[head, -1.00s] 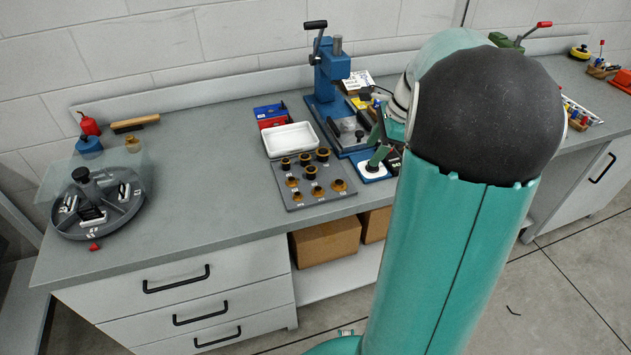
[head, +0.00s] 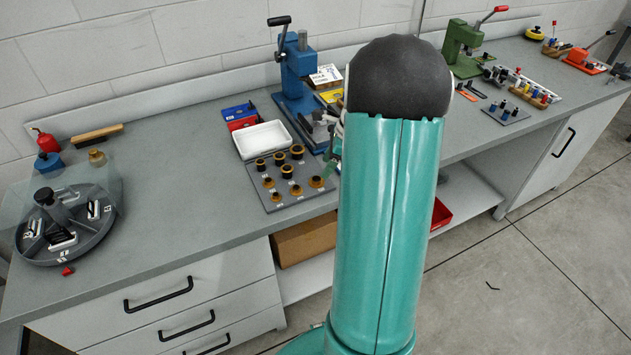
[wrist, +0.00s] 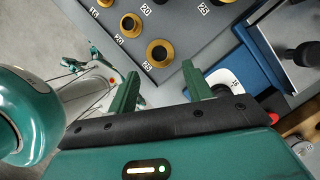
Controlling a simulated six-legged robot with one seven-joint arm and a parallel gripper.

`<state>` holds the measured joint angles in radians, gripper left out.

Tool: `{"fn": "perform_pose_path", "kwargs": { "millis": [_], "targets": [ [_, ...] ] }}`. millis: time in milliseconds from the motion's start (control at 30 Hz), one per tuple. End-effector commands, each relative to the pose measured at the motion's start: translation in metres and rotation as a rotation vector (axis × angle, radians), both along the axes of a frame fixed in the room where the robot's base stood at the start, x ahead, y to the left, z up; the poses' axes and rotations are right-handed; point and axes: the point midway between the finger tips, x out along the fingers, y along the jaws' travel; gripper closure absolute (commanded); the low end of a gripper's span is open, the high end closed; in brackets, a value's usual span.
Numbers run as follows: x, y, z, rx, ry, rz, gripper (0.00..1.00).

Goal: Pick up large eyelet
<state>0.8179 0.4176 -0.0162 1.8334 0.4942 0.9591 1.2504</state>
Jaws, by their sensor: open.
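The large eyelet, a brass ring with a dark centre, appears to be the biggest one in the front row of a grey board (head: 262,201). It sits at that row's right end in the head view (head: 316,182). In the wrist view the eyelet (wrist: 160,52) is near the board's corner, just beyond the fingertips and in line with the gap between them. My gripper (wrist: 160,69) is open, with its two green fingers apart and nothing between them. In the head view my arm hides most of the gripper. The height above the board is hard to judge.
Smaller eyelets (head: 295,190) and black-topped rings (head: 297,152) stand close by on the board. A white tray (head: 263,139) lies behind it. A blue press (head: 297,75) stands behind right; its base is beside my right finger in the wrist view. A round carousel (head: 65,235) stands left.

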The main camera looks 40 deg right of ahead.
Motion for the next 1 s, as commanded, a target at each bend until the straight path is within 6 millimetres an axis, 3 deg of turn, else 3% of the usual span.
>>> {"fn": "perform_pose_path", "kwargs": {
  "millis": [333, 633, 867, 900, 1000],
  "targets": [
    [0.016, 0.015, -0.043, 0.002, 0.001, 0.005, 0.5],
    [0.019, 0.016, -0.048, -0.001, -0.001, 0.005, 0.5],
    [0.018, 0.016, -0.048, -0.001, -0.001, 0.005, 0.93],
    [0.018, 0.016, -0.048, -0.001, -0.001, 0.005, 0.97],
    [0.018, 0.016, -0.048, 0.0, 0.0, 0.004, 0.98]
  ]
}}
